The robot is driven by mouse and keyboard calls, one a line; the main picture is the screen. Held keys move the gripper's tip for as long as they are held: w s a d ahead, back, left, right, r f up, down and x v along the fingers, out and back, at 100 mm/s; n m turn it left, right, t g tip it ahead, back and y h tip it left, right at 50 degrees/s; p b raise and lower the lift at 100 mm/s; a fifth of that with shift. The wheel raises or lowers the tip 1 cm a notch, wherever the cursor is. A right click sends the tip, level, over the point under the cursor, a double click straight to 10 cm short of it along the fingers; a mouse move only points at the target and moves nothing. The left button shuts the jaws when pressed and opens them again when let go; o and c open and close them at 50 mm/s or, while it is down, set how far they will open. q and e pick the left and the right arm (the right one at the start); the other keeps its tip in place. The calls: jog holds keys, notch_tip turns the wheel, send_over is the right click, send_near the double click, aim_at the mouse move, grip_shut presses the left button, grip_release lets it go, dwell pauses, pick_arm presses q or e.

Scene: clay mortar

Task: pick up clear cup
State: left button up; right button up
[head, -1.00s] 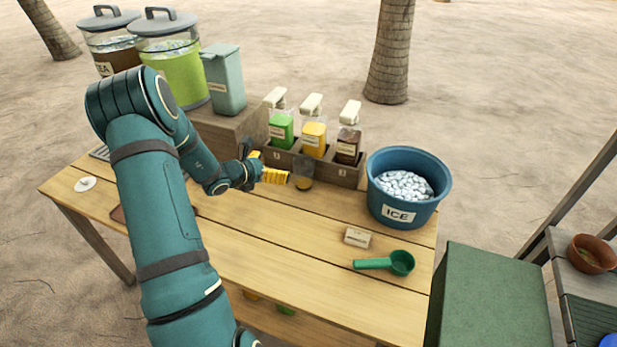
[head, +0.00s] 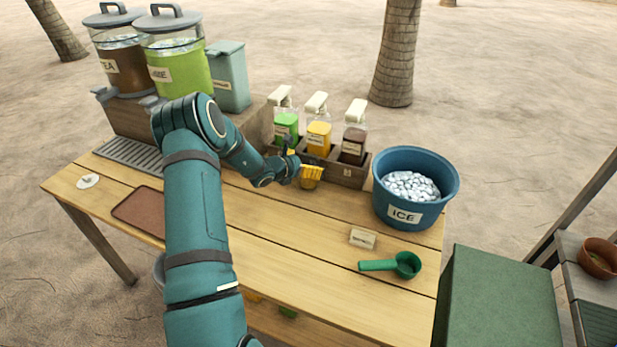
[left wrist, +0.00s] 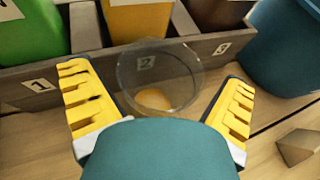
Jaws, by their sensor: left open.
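The clear cup (left wrist: 160,75) stands on the table in front of the bottle rack's slot 2, with some amber colour at its bottom. In the left wrist view it is between the two yellow fingers of my left gripper (left wrist: 157,92), which are spread apart with a gap on each side. In the head view my left gripper (head: 309,174) is at the front of the rack and hides most of the cup. My right gripper is in neither view.
The wooden rack (head: 347,174) with green, yellow and brown bottles stands just behind the cup. The blue ice bucket (head: 405,213) is to the right. A small label block (head: 362,238) and green scoop (head: 405,264) lie in front. The middle tabletop is clear.

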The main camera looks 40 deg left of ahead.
pick_arm(q)
jog(key=shift+w+f, duration=0.1)
jog(key=shift+w, duration=0.25)
jog(key=c, duration=1.3)
jog(key=shift+o, duration=0.2)
